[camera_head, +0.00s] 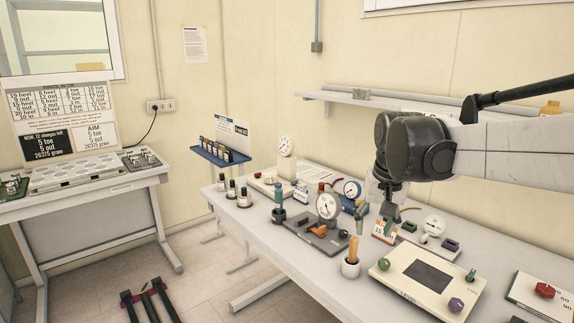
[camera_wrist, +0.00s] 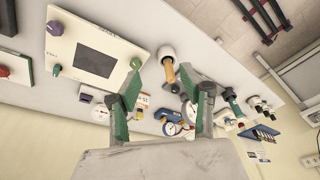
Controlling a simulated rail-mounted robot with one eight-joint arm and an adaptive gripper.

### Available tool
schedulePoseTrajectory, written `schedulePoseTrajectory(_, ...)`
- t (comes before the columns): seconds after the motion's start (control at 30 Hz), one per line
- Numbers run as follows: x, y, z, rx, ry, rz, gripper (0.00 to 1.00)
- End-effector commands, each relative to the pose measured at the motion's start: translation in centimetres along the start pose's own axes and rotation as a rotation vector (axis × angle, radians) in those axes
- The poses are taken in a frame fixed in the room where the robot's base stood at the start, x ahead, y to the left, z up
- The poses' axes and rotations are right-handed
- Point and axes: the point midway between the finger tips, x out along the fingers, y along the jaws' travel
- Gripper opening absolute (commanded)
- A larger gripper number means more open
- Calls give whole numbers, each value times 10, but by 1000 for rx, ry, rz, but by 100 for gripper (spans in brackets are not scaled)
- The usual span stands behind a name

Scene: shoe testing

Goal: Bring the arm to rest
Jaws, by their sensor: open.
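My gripper (camera_head: 393,212) hangs from my arm at the right of the head view, above the long white workbench (camera_head: 262,232). In the wrist view, its two green-padded fingers (camera_wrist: 164,108) stand wide apart with nothing between them. The fingertips appear above the bench items, near a small card and dial gauges. Whether they touch anything cannot be told from the head view. My arm comes in from the right edge, over the bench.
A cream panel with a dark screen (camera_head: 427,275), a white cup with an orange handle (camera_head: 351,266) and a dial gauge on a dark base (camera_head: 328,207) stand near my gripper. A wall shelf (camera_head: 402,103) runs behind. A second table (camera_head: 80,193) stands left; floor lies between.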

Motion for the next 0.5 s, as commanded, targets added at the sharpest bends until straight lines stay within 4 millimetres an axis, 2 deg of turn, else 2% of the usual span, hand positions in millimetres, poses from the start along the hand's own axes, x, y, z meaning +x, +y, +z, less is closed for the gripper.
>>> schedulePoseTrajectory(0.03, -5, 2, 15, -6, 18, -2, 41)
schedulePoseTrajectory(0.2, -16, 7, 57, -29, 88, -7, 41)
schedulePoseTrajectory(0.5, -18, 16, 132, -69, 210, -14, 41)
